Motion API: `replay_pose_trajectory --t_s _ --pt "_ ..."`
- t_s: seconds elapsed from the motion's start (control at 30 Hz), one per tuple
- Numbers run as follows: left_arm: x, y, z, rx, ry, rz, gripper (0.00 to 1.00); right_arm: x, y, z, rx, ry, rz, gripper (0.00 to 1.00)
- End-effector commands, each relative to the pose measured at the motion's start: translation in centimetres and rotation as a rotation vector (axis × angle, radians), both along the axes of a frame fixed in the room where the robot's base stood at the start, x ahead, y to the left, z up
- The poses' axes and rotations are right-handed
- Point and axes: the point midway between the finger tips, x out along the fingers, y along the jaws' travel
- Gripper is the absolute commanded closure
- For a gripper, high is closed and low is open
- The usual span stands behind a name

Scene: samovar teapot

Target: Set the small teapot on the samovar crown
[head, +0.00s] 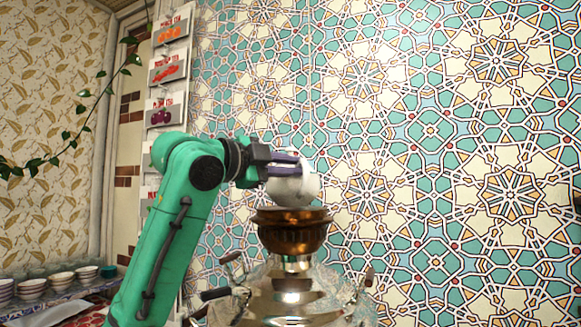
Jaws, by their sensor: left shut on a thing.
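The small white teapot (297,187) is in my left gripper (284,165), whose dark fingers are shut on its upper left part. The teapot is just above the copper-coloured crown (291,230) of the samovar (290,290), roughly over its middle. I cannot tell whether its base touches the crown, as the rim meets its lower edge in the picture. The gripper fingers hide part of the teapot. The samovar body is shiny metal, with its lower part cut off by the picture edge. My right gripper is not in view.
Several stacked bowls (60,279) stand on a shelf at the lower left. A patterned tile wall (430,150) is behind the samovar. Picture cards (165,70) and a vine (85,110) hang at the left. The space right of the samovar looks clear.

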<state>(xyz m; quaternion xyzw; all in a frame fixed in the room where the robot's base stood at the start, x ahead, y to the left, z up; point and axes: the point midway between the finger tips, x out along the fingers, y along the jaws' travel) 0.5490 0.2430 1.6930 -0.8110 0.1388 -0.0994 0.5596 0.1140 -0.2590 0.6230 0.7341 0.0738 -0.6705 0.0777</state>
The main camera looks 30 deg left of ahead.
Motion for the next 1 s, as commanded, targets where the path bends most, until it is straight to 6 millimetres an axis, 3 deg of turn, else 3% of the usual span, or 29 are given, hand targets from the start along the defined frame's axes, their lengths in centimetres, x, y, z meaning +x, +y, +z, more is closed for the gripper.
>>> replay_pose_trajectory --t_s 0.03,0.1,0.13,0.4,0.53,0.67,0.8,1.0 --pt "-0.1 0.0 0.2 0.0 -0.006 0.0 0.79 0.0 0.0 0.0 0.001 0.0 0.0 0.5" --pt "-0.1 0.0 0.2 0.0 -0.006 0.0 0.52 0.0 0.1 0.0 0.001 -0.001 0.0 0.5" --pt "-0.1 0.0 0.2 0.0 -0.006 0.0 0.48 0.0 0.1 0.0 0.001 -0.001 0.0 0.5" --pt "0.0 0.0 -0.1 0.001 0.005 0.0 0.48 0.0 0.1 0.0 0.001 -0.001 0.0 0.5" --pt "-1.0 0.4 -0.3 0.0 -0.001 0.001 0.48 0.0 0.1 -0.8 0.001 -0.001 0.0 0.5" --pt "-3.8 1.4 -0.6 -0.002 -0.005 0.003 0.48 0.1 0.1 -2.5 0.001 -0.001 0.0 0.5" --pt "-7.9 2.8 -0.6 -0.002 -0.008 0.002 0.48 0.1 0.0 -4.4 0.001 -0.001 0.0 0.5" --pt "-12.6 4.4 -0.2 0.0 -0.007 0.0 0.48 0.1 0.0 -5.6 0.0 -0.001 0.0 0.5"
